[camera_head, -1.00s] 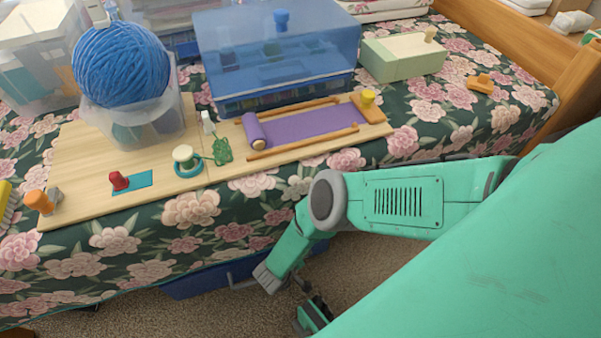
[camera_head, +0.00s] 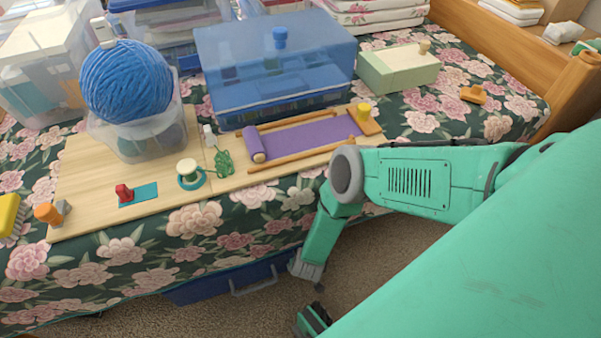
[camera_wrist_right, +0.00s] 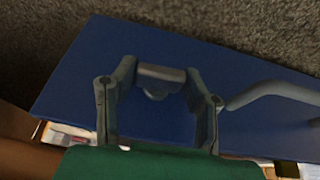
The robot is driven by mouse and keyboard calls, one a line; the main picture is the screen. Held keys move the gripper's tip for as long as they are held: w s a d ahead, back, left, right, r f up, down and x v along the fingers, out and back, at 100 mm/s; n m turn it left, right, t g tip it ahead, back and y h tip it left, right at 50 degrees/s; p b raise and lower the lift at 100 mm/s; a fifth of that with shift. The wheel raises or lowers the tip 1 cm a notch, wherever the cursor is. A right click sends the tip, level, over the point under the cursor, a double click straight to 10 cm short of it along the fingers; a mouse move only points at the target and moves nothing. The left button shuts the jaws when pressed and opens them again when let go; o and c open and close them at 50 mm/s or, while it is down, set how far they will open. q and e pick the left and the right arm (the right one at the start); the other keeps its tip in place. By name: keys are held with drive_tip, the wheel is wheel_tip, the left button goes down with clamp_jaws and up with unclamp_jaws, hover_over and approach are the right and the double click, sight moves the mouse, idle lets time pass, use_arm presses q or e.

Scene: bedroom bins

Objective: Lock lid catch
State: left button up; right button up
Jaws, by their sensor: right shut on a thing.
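A blue bin (camera_head: 225,283) with a grey handle (camera_head: 262,286) sits low under the bed's front edge in the head view. In the right wrist view its blue surface (camera_wrist_right: 75,85) fills the middle, with the grey handle (camera_wrist_right: 275,93) at the right. My right gripper (camera_wrist_right: 160,80) has its two fingers on either side of a small grey catch (camera_wrist_right: 162,73) and is shut on it. Whether the catch is locked cannot be told. My left gripper is not in view.
The bed (camera_head: 190,220) carries a wooden board (camera_head: 85,190) with a blue yarn ball, a purple roll and small knobs. A clear blue box (camera_head: 275,75) and a green box (camera_head: 398,70) stand behind. Carpet (camera_head: 370,260) lies open in front.

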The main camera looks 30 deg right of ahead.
idle(0.3)
drive_tip(key=o, duration=1.1)
drive_tip(key=shift+o, duration=0.2)
drive_tip(key=shift+s+r, duration=0.15)
drive_tip(key=shift+r, duration=0.25)
drive_tip(key=v, duration=1.1)
drive_tip(key=shift+s+d, duration=0.1)
